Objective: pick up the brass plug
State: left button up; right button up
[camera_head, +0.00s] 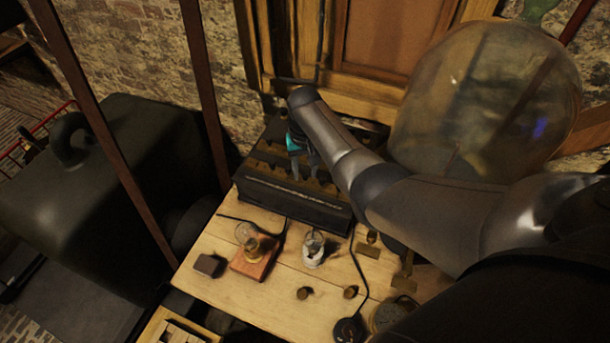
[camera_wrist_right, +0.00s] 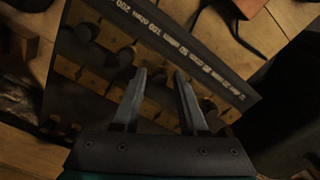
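My right gripper (camera_head: 305,164) reaches down over the long black box (camera_head: 290,203) at the back of the wooden table. In the right wrist view the gripper (camera_wrist_right: 160,73) is open, with a gap between its fingers and nothing seen in it. Below it lie the box's brass blocks (camera_wrist_right: 152,56) and several dark round-headed plugs, one of them (camera_wrist_right: 126,55) left of the fingers. I cannot tell which is the brass plug. Small brass pieces (camera_head: 303,293) and (camera_head: 350,292) also lie on the table front. My left gripper is not in view.
A lamp on a reddish wooden base (camera_head: 252,264), a small glass-and-white piece (camera_head: 314,252) and a dark block (camera_head: 208,265) stand in front of the box. A black cord (camera_head: 358,270) crosses the table. A large glass globe (camera_head: 485,100) stands at the right.

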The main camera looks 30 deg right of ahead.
grip_shut()
dwell(0.5)
